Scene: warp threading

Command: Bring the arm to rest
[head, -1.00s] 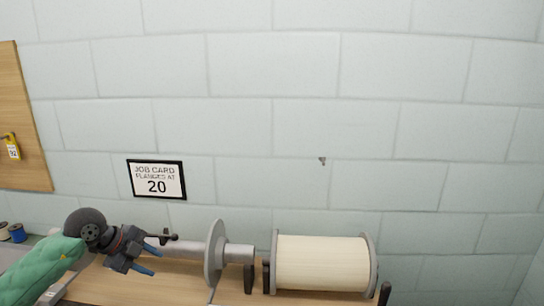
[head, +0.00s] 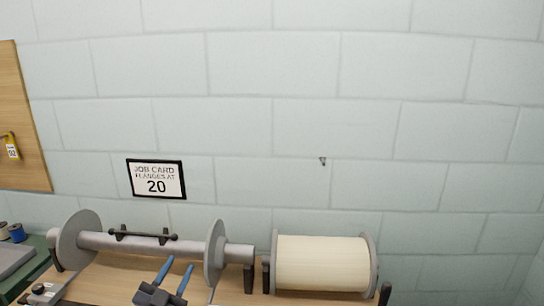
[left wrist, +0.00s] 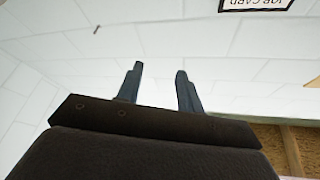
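My left gripper (head: 169,279) is low in the head view, in front of the grey shaft with two flange discs. Its two blue fingers point up and stand apart with nothing between them. The left wrist view shows the same open fingers (left wrist: 159,88) against the white wall. The shaft (head: 125,241) lies level on the wooden bench, with a left flange (head: 72,240) and a right flange (head: 214,252). The gripper appears clear of the shaft. My right gripper is out of view.
A cream-wound spool (head: 320,263) sits on black supports right of the shaft. A job card (head: 156,179) reading 20 hangs on the block wall. A wooden board (head: 22,120) with a yellow tag (head: 11,146) is at left. Small spools (head: 16,232) stand at far left.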

